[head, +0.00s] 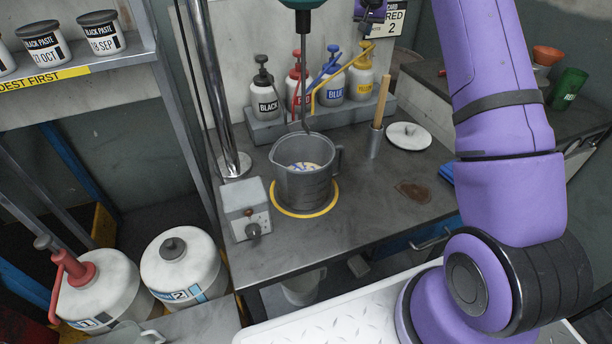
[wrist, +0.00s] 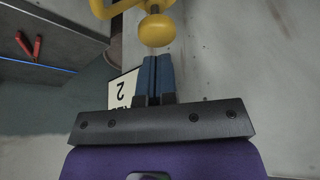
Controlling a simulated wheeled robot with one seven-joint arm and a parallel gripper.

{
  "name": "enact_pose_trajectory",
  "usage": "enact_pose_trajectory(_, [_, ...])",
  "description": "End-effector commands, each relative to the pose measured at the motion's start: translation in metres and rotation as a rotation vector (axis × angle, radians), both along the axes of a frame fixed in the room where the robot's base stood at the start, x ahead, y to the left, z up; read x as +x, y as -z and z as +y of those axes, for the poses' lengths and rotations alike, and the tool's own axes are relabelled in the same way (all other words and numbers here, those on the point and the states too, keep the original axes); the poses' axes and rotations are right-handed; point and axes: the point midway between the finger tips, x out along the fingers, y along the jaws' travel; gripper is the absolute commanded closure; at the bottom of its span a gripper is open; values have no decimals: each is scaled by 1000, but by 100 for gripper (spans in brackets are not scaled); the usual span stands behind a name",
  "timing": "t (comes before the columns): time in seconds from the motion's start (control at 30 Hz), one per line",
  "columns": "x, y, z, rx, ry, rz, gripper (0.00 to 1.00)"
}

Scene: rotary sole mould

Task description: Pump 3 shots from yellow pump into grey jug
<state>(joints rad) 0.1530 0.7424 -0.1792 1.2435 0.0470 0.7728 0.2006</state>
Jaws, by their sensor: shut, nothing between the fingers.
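The yellow pump (head: 359,82) is a white bottle with a yellow head, at the right end of the row of pumps. Its long spout slants down left toward the grey jug. The grey jug (head: 303,184) stands upright inside a yellow ring on the bench, with white, blue and yellow material visible inside. My gripper (head: 366,28) is at the top of the head view, just above the yellow pump head. In the wrist view, my gripper (wrist: 155,58) has its blue fingers together and empty, pointing at the yellow pump head (wrist: 156,30). I cannot tell whether they touch.
Black (head: 264,100), red (head: 297,92) and blue (head: 331,88) pumps share the grey rack (head: 270,130). A mixer rod (head: 304,75) hangs over the jug.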

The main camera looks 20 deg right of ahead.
Motion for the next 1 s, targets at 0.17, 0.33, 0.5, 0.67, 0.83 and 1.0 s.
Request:
enact_pose_trajectory(0.17, [0, 0, 0, 0, 0, 0, 100])
enact_pose_trajectory(0.33, [0, 0, 0, 0, 0, 0, 100])
enact_pose_trajectory(0.5, [0, 3, 0, 0, 0, 1, 100])
enact_pose_trajectory(0.67, [0, 8, 0, 0, 0, 1, 100])
enact_pose_trajectory(0.83, [0, 13, 0, 0, 0, 0, 100])
enact_pose_trajectory(1.0, [0, 18, 0, 0, 0, 0, 100])
